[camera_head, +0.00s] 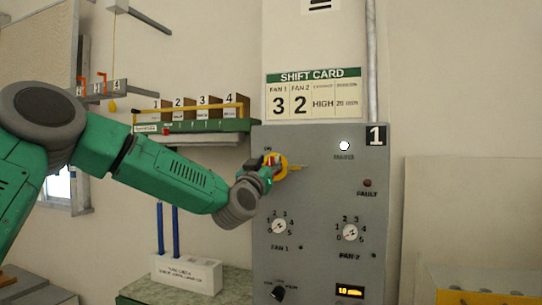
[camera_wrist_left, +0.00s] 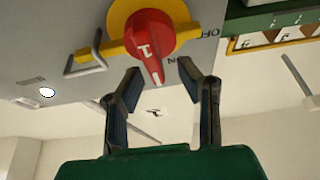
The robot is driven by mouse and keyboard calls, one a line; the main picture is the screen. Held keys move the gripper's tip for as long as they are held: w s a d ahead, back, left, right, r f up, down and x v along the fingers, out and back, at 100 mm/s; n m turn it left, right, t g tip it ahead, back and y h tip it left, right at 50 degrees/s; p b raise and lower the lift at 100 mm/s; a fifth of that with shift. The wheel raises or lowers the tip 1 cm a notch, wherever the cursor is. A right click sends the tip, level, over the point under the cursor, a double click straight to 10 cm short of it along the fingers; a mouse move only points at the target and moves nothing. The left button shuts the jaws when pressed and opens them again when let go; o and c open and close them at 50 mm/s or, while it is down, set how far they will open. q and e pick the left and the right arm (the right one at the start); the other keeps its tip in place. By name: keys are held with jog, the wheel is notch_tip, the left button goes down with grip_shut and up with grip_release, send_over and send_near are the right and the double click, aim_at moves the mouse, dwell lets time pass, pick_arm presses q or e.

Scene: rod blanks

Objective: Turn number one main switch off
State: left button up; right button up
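The grey control panel (camera_head: 325,205) carries a number 1 plate (camera_head: 376,136). Its main switch (camera_head: 279,163) is a red handle on a yellow disc at the upper left. In the left wrist view the red handle (camera_wrist_left: 150,38) has a white mark and its narrow end points down between my fingers. My left gripper (camera_head: 267,172) is right at the switch; in the wrist view it (camera_wrist_left: 161,70) is open, with a finger either side of the handle's end and gaps visible. The white MAINS lamp (camera_head: 344,146) looks lit. My right gripper is not in view.
A yellow bar (camera_wrist_left: 85,66) with a grey metal loop (camera_wrist_left: 98,48) crosses behind the handle. Fan dials (camera_head: 279,226) sit lower on the panel. A green shelf (camera_head: 208,126) with numbered slots is to the left. A shift card (camera_head: 313,94) hangs above.

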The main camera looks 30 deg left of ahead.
pick_arm(q)
jog(key=shift+x, duration=1)
jog(key=shift+d, duration=0.1)
grip_shut()
jog(key=shift+f, duration=0.1)
